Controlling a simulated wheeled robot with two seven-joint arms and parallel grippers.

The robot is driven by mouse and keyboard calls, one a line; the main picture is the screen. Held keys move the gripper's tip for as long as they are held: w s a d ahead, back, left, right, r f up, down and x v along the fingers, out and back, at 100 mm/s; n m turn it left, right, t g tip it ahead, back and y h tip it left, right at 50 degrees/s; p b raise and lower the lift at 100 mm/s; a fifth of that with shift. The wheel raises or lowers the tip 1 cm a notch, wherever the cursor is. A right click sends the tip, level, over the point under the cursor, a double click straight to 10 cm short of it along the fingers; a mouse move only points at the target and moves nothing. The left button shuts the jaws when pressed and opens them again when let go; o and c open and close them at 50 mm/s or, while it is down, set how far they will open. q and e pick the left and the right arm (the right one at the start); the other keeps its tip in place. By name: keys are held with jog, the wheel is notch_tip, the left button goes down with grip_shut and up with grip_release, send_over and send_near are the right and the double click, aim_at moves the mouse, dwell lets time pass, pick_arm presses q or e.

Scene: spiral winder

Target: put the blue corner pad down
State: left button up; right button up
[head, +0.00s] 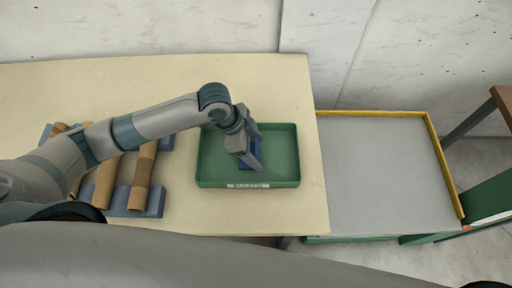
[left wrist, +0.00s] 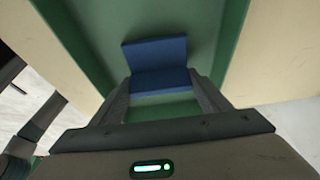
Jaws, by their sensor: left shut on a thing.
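The blue corner pad (left wrist: 158,65) is an L-shaped blue piece between my left gripper's fingers in the left wrist view. In the head view its blue edge (head: 256,146) shows beside the fingers, partly hidden by them. My left gripper (head: 252,163) is shut on the pad, inside the outline of a green tray (head: 207,183) with a white label on its front. I cannot tell whether the pad touches the tray floor. My right gripper is not in view.
Brown cardboard tubes (head: 143,172) lie on blue-grey racks (head: 155,205) on the left of the cream table (head: 280,215). A grey surface with a yellow rim (head: 445,165) stands right of the table. The table is clear around the tray's right and front.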

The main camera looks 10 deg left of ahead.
pick_arm(q)
jog(key=shift+f, duration=0.35)
jog(key=o, duration=1.1)
jog(key=shift+f, duration=0.1)
jog(key=shift+c, duration=0.2)
jog(key=b+v, duration=0.1)
jog(key=v, duration=1.1)
jog(key=shift+d, duration=0.1)
